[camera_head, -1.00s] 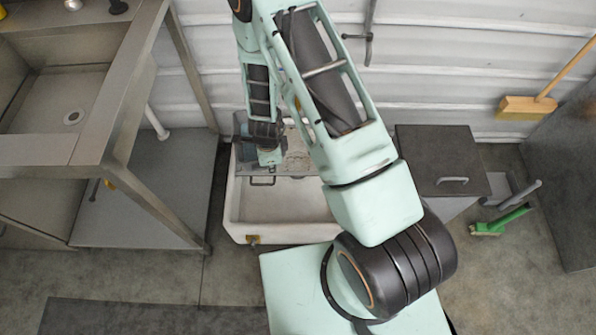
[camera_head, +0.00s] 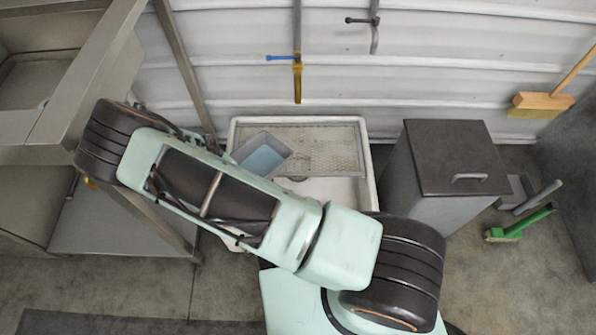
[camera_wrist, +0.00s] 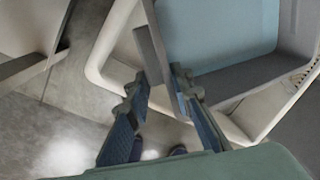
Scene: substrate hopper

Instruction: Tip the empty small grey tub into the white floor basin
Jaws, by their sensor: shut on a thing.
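The small grey tub (camera_head: 262,155) is over the back left part of the white floor basin (camera_head: 372,185) in the head view. A flat light blue surface shows inside it; I cannot tell whether this is its bottom or liquid. In the wrist view the tub (camera_wrist: 245,80) fills the upper right, with the basin's pale rim (camera_wrist: 98,68) beyond and below. My gripper (camera_wrist: 160,82) is shut on the tub's near wall. My arm hides the gripper in the head view. The tub's exact tilt is unclear.
A mesh grate (camera_head: 330,148) covers the basin's back part. A grey lidded bin (camera_head: 455,160) stands to the right, a steel sink bench (camera_head: 60,120) to the left. A tap with a blue lever (camera_head: 297,75) hangs on the wall above. A green brush (camera_head: 515,228) lies at right.

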